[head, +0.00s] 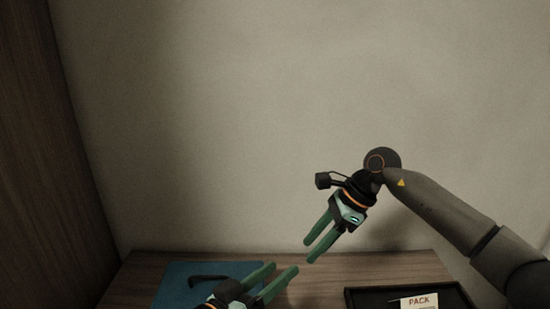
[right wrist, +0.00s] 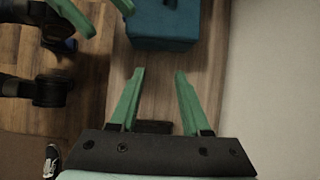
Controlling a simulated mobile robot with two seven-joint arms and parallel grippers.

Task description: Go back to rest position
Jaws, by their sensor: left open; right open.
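My right gripper (head: 309,251) is open and empty, raised above the back of the wooden table (head: 385,265) with its fingers pointing down and left. In the right wrist view its two green fingers (right wrist: 160,72) stand apart with nothing between the tips. My left gripper (head: 284,268) is low at the bottom of the head view, open, its fingers pointing up and right. It holds nothing that I can see. Its body is partly cut off by the frame edge. Its green fingers also show at the top left of the right wrist view (right wrist: 75,15).
A black tray (head: 365,291) at right holds a white card marked PACK (head: 419,301). A blue block-like thing (right wrist: 162,25) shows in the right wrist view. A plain wall (head: 220,120) stands behind.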

